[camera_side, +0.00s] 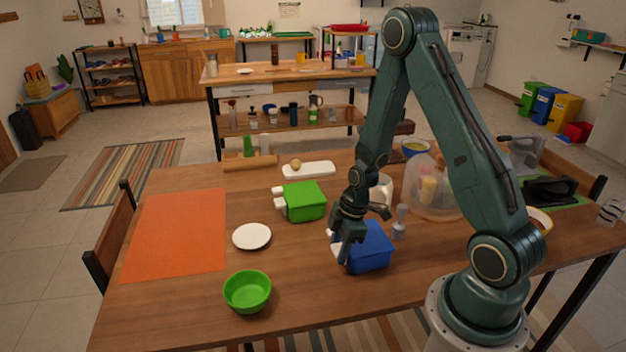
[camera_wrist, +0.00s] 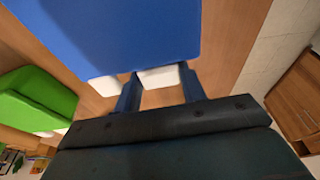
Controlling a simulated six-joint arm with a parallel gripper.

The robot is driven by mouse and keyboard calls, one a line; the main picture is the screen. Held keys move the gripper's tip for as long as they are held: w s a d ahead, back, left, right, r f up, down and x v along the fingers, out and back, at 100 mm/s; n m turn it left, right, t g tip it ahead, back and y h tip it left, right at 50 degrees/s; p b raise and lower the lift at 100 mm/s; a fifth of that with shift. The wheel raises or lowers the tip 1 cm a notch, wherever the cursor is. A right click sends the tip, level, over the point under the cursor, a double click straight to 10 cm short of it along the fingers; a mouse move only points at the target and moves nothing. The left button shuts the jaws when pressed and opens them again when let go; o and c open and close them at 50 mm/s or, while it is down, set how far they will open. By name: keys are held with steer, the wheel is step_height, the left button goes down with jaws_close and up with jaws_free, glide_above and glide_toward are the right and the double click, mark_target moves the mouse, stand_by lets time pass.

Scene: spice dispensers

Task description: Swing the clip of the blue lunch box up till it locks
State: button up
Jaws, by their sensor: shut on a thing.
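The blue lunch box (camera_side: 374,250) stands on the wooden table in the side view. In the wrist view its blue body (camera_wrist: 120,35) fills the upper left. Two white clips stick out from its left side in the side view, partly hidden by my gripper (camera_side: 345,245). In the wrist view my gripper (camera_wrist: 160,90) has one finger on each side of a white clip (camera_wrist: 160,76) and is shut on it. A second white clip (camera_wrist: 105,86) shows left of the fingers. I cannot tell the clip's exact angle.
A green lunch box (camera_side: 305,201) with white clips stands behind left. A white plate (camera_side: 252,236), a green bowl (camera_side: 247,291) and an orange mat (camera_side: 177,235) lie to the left.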

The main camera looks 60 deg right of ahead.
steer(key=o, duration=0.7)
steer(key=shift+o, duration=0.2)
steer(key=shift+r, duration=0.15)
steer(key=shift+w+a+v, duration=0.1)
steer(key=shift+a+v, duration=0.05)
steer(key=shift+v, duration=2)
steer(key=shift+w+a+v, duration=0.1)
steer(key=shift+w+v, duration=0.05)
steer(key=shift+v, duration=2.05)
steer(key=shift+r, duration=0.1)
steer(key=s+a+r+m+t+h, duration=0.1)
steer(key=s+a+r+m, duration=0.15)
steer(key=r, duration=0.45)
steer(key=s+a+r+m+h, duration=0.1)
steer(key=a+r, duration=0.3)
steer(key=r, duration=0.3)
steer(key=s+a+r+m+t, duration=0.2)
steer(key=s+a+r+m, duration=0.2)
steer(key=s+r, duration=0.5)
steer(key=shift+s+a+m+t, duration=0.4)
steer(key=shift+s+m, duration=0.2)
steer(key=shift+m, duration=0.45)
